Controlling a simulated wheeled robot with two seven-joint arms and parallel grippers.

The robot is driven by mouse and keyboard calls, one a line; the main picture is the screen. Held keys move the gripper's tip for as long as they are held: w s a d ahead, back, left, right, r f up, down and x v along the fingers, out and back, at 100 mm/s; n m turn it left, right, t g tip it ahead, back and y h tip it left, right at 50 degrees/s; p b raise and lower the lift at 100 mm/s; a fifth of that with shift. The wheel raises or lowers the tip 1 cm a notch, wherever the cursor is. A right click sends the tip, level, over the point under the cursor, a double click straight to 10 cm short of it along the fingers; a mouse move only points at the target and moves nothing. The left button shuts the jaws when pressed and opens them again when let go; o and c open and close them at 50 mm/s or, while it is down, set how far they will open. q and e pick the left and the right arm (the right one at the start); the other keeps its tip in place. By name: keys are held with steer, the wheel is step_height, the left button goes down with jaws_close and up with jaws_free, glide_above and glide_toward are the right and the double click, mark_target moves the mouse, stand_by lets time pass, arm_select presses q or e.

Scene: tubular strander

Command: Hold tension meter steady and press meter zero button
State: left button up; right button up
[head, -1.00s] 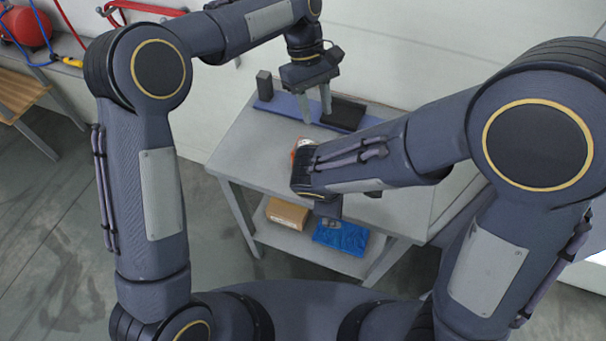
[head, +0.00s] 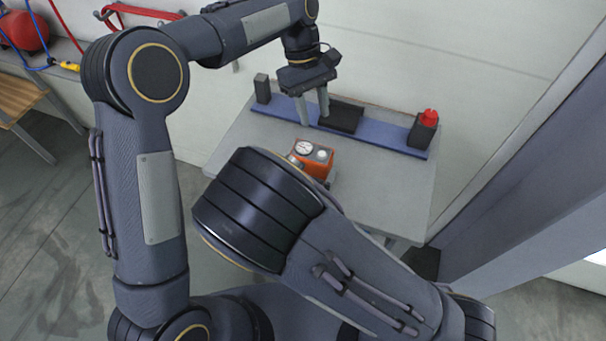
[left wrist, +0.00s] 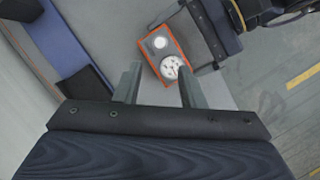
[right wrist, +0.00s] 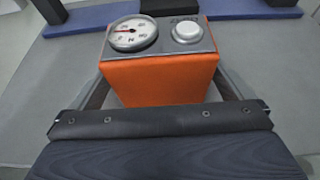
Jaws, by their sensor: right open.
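The tension meter is an orange box (head: 316,160) with a grey top, on the table in the head view. Its top carries a round dial (right wrist: 132,33) and a white zero button (right wrist: 187,32). In the right wrist view my right gripper (right wrist: 165,88) is open, its fingers on either side of the box, with no clear grip. In the head view my right arm mostly hides that gripper. My left gripper (head: 312,107) is open and empty, pointing down above the table behind the meter. In the left wrist view the meter (left wrist: 166,52) shows beyond its fingers.
A blue strip (head: 380,140) runs along the table's back edge, with a dark tray (head: 342,116), a dark block (head: 262,88) and a black holder with a red top (head: 427,124). The grey tabletop (head: 385,190) is clear right of the meter.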

mark_target(311, 163)
steer(key=shift+x, duration=1.5)
steer(key=shift+c, duration=0.3)
arm_select(q)
steer(key=shift+c, duration=0.2)
arm_select(e)
steer(key=c, duration=0.9)
arm_select(q)
jaws_close()
